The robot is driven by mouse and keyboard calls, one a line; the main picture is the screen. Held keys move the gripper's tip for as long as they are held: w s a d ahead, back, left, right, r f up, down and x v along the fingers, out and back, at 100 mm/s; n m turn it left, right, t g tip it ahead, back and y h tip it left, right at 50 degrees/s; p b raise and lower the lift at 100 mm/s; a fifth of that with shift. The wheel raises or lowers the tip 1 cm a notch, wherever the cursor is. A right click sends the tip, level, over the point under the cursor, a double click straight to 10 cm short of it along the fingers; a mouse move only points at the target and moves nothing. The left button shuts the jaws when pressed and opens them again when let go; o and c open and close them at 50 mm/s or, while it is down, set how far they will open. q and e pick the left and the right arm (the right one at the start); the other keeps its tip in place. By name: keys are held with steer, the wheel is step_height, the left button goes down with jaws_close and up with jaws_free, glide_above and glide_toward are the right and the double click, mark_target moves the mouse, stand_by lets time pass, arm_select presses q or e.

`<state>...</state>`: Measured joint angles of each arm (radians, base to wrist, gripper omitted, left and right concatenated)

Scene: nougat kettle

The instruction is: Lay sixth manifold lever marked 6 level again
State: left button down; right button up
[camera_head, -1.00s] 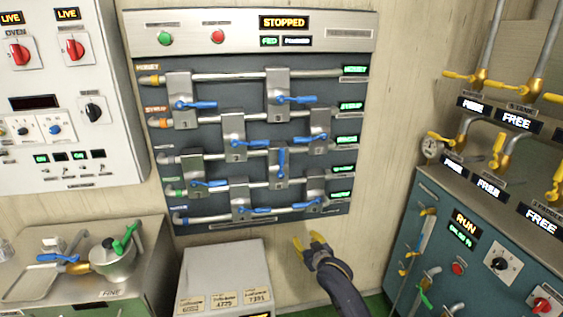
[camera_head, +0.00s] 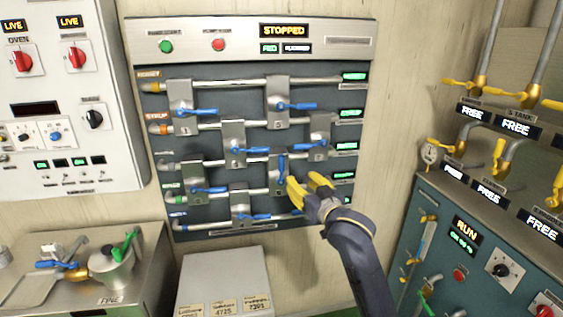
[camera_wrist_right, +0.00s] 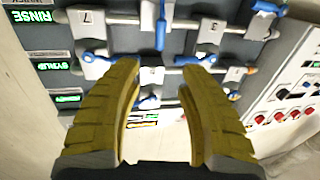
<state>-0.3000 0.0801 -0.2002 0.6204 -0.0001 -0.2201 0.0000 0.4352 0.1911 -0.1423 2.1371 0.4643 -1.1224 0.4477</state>
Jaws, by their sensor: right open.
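The manifold panel (camera_head: 340,100) carries several grey valve plates with blue levers. One blue lever (camera_head: 282,165) in the lower right part stands upright, while the others lie about level. Its plate number is too small to read for certain. My right gripper (camera_head: 305,182) is open and empty, just right of this lever in the head view; contact cannot be told. Its fingers cover the lower right plate. In the right wrist view, an upright blue lever (camera_wrist_right: 160,26) shows beyond the open yellow fingers (camera_wrist_right: 159,78). My left gripper is not in view.
A white oven control box (camera_head: 65,100) hangs left of the panel. A teal cabinet (camera_head: 450,210) with yellow valve handles stands at the right. A pale box (camera_head: 225,275) and a steel pot (camera_head: 112,262) stand below. Bare wall lies between panel and cabinet.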

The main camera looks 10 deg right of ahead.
mark_target(283, 162)
steer(key=w+a, duration=0.1)
steer(key=w, duration=0.4)
steer(key=w+a, duration=0.1)
steer(key=w, duration=0.9)
steer(key=shift+w+a, duration=0.1)
steer(key=shift+a, duration=0.3)
steer(key=shift+o, duration=0.3)
jaws_close()
